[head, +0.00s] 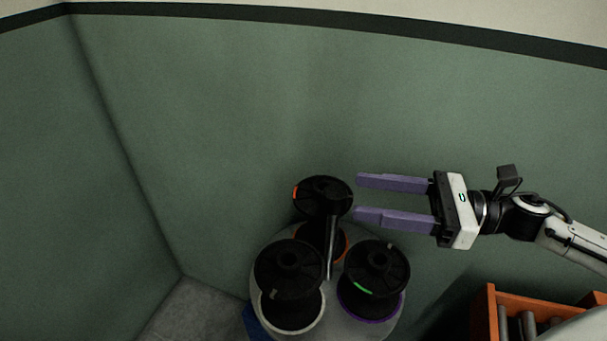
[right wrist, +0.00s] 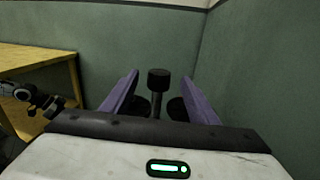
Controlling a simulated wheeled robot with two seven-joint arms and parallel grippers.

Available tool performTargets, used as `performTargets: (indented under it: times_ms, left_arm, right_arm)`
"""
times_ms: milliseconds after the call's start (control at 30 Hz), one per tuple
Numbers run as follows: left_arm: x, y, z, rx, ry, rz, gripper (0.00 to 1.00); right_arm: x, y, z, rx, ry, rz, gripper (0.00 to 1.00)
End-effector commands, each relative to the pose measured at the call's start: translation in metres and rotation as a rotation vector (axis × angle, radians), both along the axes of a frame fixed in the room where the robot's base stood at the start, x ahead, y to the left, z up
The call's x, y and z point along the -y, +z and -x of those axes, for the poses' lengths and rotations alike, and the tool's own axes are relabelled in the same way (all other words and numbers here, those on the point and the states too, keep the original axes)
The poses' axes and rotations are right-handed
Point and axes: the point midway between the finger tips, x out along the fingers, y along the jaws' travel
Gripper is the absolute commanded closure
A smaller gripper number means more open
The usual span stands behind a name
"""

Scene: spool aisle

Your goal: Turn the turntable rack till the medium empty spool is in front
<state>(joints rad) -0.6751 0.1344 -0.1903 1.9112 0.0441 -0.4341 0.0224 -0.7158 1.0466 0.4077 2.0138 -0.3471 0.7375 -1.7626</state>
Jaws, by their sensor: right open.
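The turntable rack (head: 385,327) is a round grey disc in the corner with three dark spools. The back spool (head: 309,187) has an orange-red mark and an orange lower ring. The front-left spool (head: 272,257) has a whitish lower ring. The front-right spool (head: 390,262) has a green mark and a purple lower ring. I cannot tell which is the medium empty one. A grey post (head: 331,250) rises among them; its dark knob (right wrist: 159,79) shows between my fingers in the right wrist view. My right gripper (head: 357,197) is open, empty, right of the back spool.
Green walls (head: 200,100) meet in a corner behind and left of the rack. An orange crate (head: 487,315) with grey items stands at the lower right. A wooden table (right wrist: 40,65) shows at the left of the right wrist view. Something blue (head: 256,325) is at the rack's lower left.

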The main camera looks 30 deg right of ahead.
Motion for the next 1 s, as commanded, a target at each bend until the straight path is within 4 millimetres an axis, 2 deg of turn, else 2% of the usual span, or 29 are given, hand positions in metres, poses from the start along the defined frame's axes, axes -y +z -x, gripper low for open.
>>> performTargets:
  times_ms: [167,500,1000]
  left_arm:
    - [0.000,-0.004,0.005,-0.010,0.000,-0.001,1.00]
    - [-0.001,-0.014,0.010,-0.021,-0.001,-0.002,1.00]
    - [-0.001,-0.013,0.009,-0.020,-0.001,-0.003,1.00]
  right_arm:
    - [-0.005,0.000,-0.004,0.030,-0.002,0.024,0.46]
    - [-0.042,0.000,-0.032,0.030,-0.001,0.024,0.46]
    - [-0.076,0.001,-0.059,0.028,-0.004,0.021,0.46]
